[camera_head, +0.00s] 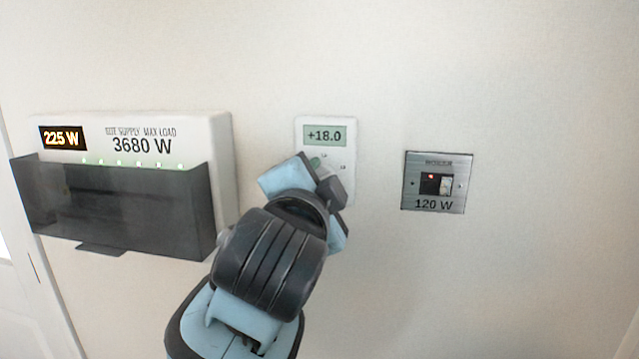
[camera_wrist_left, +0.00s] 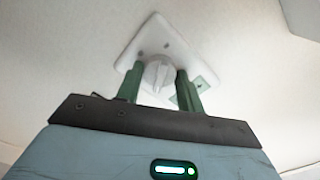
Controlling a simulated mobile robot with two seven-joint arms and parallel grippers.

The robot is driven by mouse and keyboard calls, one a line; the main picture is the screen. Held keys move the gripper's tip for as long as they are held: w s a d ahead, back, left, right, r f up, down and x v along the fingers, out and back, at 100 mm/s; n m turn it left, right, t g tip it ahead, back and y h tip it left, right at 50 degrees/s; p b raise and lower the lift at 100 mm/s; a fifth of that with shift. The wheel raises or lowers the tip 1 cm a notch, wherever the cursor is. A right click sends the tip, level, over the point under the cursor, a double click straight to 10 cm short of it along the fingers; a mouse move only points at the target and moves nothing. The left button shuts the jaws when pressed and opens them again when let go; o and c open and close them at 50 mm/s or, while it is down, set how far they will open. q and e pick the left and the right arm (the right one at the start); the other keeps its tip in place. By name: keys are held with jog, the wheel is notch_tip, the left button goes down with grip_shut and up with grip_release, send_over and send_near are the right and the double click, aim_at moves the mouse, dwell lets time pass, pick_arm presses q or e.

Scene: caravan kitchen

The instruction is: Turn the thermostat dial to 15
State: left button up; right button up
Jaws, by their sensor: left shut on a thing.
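The thermostat (camera_head: 345,130) is a white wall plate in the middle of the head view. Its display (camera_head: 325,135) reads +18.0. My left gripper (camera_head: 318,165) is at the plate's lower part and covers the dial there. In the left wrist view the white round dial (camera_wrist_left: 158,75) sits between the two green fingers of the left gripper (camera_wrist_left: 158,88), which is shut on it. The thermostat plate also shows behind it in the wrist view (camera_wrist_left: 150,38). My right gripper is not in view.
A white supply box (camera_head: 215,135) reading 225 W and 3680 W, with a dark cover (camera_head: 110,205), is on the wall to the left. A metal switch plate (camera_head: 410,180) marked 120 W is to the right. The wall around is bare.

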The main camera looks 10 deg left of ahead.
pick_arm(q)
jog(key=o, duration=1)
jog(key=shift+s, duration=3.9)
